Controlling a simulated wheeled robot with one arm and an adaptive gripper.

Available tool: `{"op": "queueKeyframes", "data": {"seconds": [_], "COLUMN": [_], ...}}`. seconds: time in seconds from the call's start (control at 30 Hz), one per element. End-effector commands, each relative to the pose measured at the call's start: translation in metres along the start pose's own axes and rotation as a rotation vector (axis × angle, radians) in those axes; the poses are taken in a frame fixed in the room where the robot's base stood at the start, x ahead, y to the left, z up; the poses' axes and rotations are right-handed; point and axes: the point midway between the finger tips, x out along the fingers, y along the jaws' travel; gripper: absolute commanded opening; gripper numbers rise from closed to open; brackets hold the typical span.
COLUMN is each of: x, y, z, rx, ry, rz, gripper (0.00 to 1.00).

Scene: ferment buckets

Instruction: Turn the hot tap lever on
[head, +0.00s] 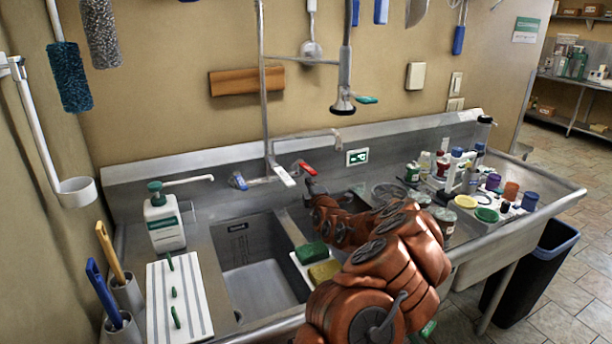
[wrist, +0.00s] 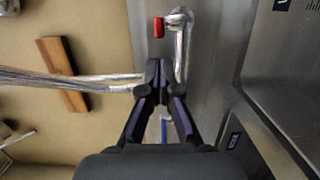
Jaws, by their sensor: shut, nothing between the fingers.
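The hot tap lever is red (head: 307,168) and sits on the right side of the tap base behind the sink. It also shows in the wrist view (wrist: 158,27), just beyond my fingertips and apart from them in that picture. The cold tap lever is blue (head: 238,181), at the left of the tap base, and is partly hidden behind my fingers in the wrist view (wrist: 164,130). My gripper (wrist: 159,68) is shut and empty, its fingertips close together over the tap pipe. In the head view my gripper (head: 312,184) is just below the red lever.
A steel riser pipe (head: 264,90) stands between the levers, and a spray head (head: 343,104) hangs to its right. Green and yellow sponges (head: 324,270) lie on the sink divider. A soap bottle (head: 163,220) stands left. Jars and bottles crowd the right drainboard.

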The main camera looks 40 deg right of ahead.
Motion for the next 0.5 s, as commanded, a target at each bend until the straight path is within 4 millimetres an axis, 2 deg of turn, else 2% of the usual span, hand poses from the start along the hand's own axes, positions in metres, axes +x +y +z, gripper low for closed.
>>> {"op": "queueKeyframes", "data": {"seconds": [0.5], "x": [0.045], "y": [0.003], "z": [0.001], "rx": [-0.005], "ry": [-0.001], "rz": [0.002], "gripper": [0.00]}}
